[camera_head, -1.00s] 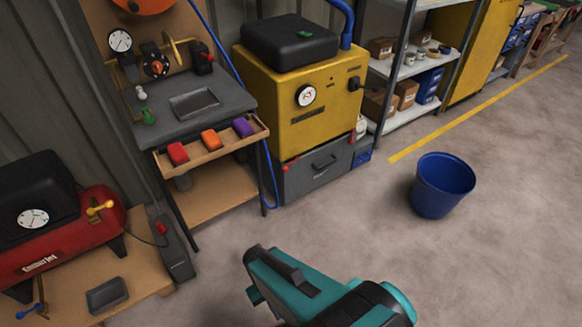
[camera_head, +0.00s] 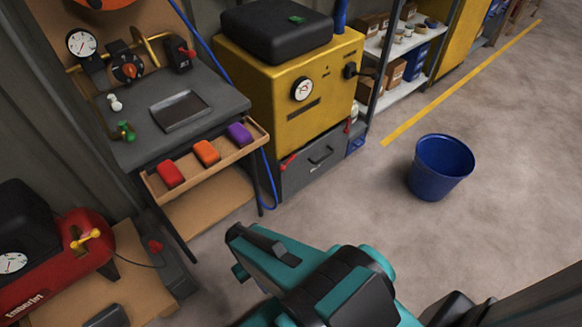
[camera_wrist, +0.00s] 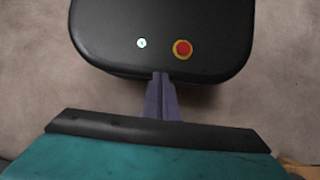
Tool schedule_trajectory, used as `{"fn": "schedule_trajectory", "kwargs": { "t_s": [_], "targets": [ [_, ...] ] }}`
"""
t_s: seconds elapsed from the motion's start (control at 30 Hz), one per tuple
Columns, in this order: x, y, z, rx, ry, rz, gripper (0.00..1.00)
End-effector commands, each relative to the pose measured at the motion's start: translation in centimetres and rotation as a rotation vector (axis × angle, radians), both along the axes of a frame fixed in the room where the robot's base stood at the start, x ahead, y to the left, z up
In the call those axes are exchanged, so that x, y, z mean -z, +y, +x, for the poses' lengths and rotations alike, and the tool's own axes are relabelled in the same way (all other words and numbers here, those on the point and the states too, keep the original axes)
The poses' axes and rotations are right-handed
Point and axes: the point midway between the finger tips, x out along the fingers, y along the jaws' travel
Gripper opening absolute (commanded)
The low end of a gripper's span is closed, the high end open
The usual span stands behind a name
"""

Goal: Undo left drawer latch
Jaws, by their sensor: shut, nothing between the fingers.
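The grey drawer (camera_head: 314,160) sits low under a yellow machine in the head view and looks shut. Its left latch (camera_head: 288,162) is a small red piece at the drawer's upper left corner. A second red latch (camera_head: 347,126) is at the upper right corner. Whether either latch is fastened is too small to tell. My gripper (camera_wrist: 160,88) shows in the wrist view with its narrow fingers shut and empty, above part of my own body. My teal arm is in the lower middle of the head view, well short of the drawer. The fingertips are not clear there.
A workbench (camera_head: 140,150) with a shallow wooden tray (camera_head: 186,184) of coloured blocks stands left of the drawer. A blue hose (camera_head: 269,180) hangs between them. A red compressor (camera_head: 70,262) is at lower left. A blue bucket (camera_head: 440,168) stands on open floor at right.

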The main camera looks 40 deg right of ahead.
Motion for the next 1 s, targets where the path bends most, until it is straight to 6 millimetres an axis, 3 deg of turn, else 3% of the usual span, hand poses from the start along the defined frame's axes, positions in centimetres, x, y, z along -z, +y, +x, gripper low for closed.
{"fn": "schedule_trajectory", "kwargs": {
  "t_s": [0.57, 0.77, 1.0],
  "targets": [
    [0.3, 0.0, 0.1, 0.009, 0.001, 0.004, 0.0],
    [2.0, 0.4, 1.2, 0.082, 0.006, 0.044, 0.0],
    [5.8, 0.9, 4.6, 0.284, 0.013, 0.162, 0.0]
  ]
}}
